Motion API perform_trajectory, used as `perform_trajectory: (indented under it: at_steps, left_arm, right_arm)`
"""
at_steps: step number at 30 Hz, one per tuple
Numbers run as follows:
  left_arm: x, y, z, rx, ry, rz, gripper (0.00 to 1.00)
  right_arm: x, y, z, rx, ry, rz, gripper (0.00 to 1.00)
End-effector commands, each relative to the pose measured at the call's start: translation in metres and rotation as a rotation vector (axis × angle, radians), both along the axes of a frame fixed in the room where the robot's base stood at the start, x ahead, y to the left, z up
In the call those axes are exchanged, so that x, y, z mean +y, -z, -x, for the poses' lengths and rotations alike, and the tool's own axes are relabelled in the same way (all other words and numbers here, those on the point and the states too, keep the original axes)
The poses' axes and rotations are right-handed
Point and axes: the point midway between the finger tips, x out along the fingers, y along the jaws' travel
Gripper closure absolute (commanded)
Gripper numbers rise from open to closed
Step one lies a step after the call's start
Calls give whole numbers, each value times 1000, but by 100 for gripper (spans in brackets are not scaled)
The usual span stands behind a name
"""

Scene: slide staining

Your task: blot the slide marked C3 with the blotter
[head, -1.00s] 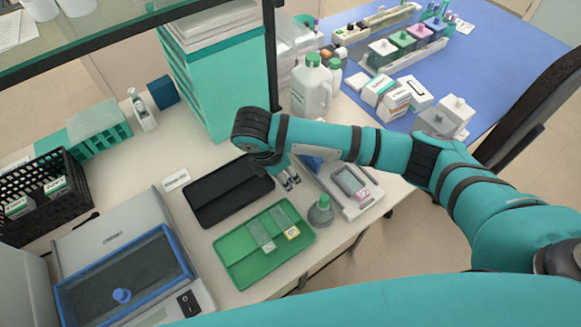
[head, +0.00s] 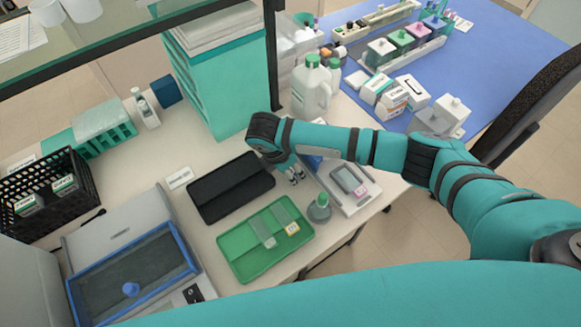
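A green tray (head: 240,266) on the white bench holds two glass slides lying side by side. The right slide (head: 285,218) has a yellow-edged label, and the left slide (head: 262,231) has a pale one. Their markings are too small to read. My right gripper (head: 297,176) points down behind the green tray, beside the right end of a black tray (head: 225,205). Two fingers show, but their gap is too small to judge. I see nothing clearly held. I cannot identify the blotter with certainty. My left gripper is not in view.
A blue-framed box (head: 150,270) stands at left. A teal cabinet (head: 215,90) and white jug (head: 311,92) stand behind my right arm.

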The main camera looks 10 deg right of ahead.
Motion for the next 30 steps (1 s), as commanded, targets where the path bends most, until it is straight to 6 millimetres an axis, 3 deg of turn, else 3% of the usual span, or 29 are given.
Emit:
perform_trajectory:
  at_steps: [1, 4, 12, 17, 23, 30]
  left_arm:
    - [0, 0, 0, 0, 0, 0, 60]
    - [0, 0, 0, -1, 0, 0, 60]
    - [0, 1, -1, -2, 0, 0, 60]
    - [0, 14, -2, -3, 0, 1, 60]
    - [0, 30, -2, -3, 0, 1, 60]
    - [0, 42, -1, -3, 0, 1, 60]
  right_arm:
    - [0, 0, 0, 0, 0, 0, 47]
    - [0, 0, 0, 1, 0, 0, 34]
    - [0, 0, 0, 1, 0, 0, 34]
    - [0, 5, 0, 0, 0, 0, 34]
    - [11, -33, 3, -4, -3, -4, 34]
    - [27, -95, 10, -4, -4, -4, 34]
